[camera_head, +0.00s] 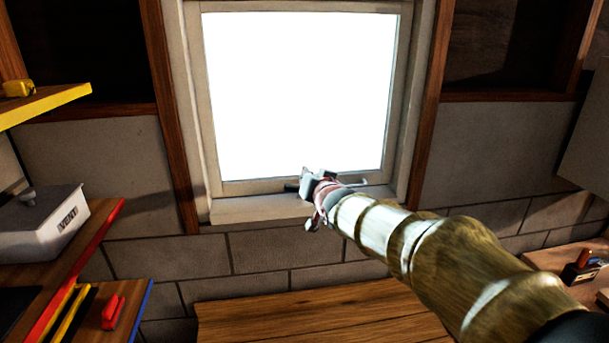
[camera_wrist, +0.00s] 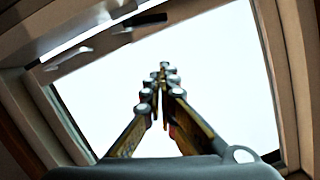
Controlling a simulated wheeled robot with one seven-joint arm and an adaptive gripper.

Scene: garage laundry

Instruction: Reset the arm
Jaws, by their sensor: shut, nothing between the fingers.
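My arm reaches from the lower right in the head view. My gripper (camera_head: 308,184) is at its far end, in front of the lower part of a bright window (camera_head: 295,95). In the wrist view my gripper (camera_wrist: 162,75) has its two fingers together at the tips, with nothing between them. The window (camera_wrist: 220,70) fills most of the wrist view behind the fingers. In the head view I cannot tell whether the gripper touches the window frame or sill.
A wooden surface (camera_head: 310,318) lies below the window. At left are a yellow-edged shelf (camera_head: 45,104), a grey lidded box marked VENT (camera_head: 38,228) and a red stapler-like object (camera_head: 113,312). A red and black object (camera_head: 580,267) sits on a wooden surface at right.

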